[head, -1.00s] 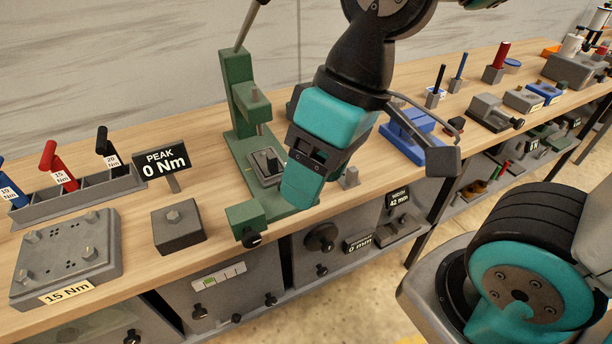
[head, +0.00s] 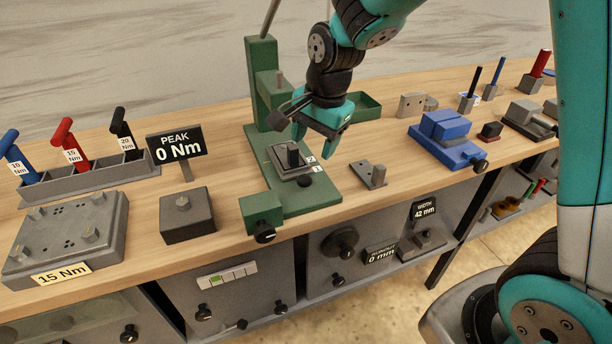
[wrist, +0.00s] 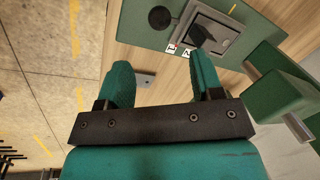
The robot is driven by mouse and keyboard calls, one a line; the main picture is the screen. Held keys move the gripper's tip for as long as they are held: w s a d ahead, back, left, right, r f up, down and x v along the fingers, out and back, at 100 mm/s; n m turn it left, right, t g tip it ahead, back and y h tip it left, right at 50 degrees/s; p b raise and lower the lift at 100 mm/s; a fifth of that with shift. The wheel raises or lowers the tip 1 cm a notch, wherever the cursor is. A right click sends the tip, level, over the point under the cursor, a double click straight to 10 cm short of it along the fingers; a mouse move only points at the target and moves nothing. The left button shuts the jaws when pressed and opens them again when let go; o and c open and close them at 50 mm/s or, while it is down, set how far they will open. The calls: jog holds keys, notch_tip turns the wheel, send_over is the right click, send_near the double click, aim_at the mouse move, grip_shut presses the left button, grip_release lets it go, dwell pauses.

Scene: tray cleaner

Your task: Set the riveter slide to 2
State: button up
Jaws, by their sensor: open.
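The green riveter (head: 262,95) stands on the bench with a grey slide plate (head: 308,174) on its base. A black upright slide knob (head: 293,154) sits in the plate, with small labels 2 and 1 along the plate's right edge. I cannot tell which label the slide is at. My gripper (head: 315,146) is open and empty above and beside the plate, fingers pointing down. In the wrist view the gripper (wrist: 163,75) has its right finger nearest the slide plate (wrist: 230,32) and black knob (wrist: 203,36). I see no contact.
The riveter's column and ram are close to my gripper.

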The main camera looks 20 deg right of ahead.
aim_at(306, 175)
jog(key=f, duration=0.3)
jog(key=w+f, duration=0.1)
jog(key=f, duration=0.3)
jog(key=a+f, duration=0.1)
jog(key=f, duration=0.2)
jog(key=shift+w+f+p, duration=0.15)
jog(key=shift+w+p, duration=0.15)
